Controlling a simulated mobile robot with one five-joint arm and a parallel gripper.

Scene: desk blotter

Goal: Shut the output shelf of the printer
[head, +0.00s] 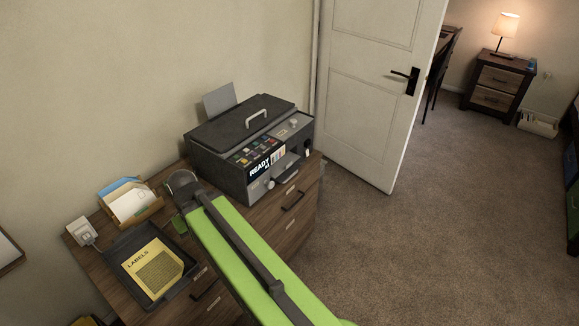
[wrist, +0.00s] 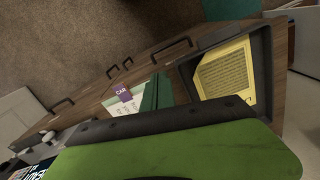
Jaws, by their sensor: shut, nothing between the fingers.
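The dark grey printer (head: 240,140) stands on the wooden drawer unit against the wall in the head view. Its output shelf (head: 286,165) sticks out from the lower front, right of the READY display. My gripper (head: 183,183) is at the far end of my green arm, left of the printer's front and apart from the shelf. It is shut and empty; its fingertips are hard to make out. In the wrist view my own green and black part fills the bottom, and only a bit of the printer (wrist: 38,168) shows at the lower left.
A black tray (head: 118,245) with a yellow LABELS pad (head: 153,268) lies at the left of the unit. A wooden holder with papers (head: 130,204) stands behind it. A card with a purple tag (wrist: 122,94) lies between tray and printer. The carpet before the drawers is clear.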

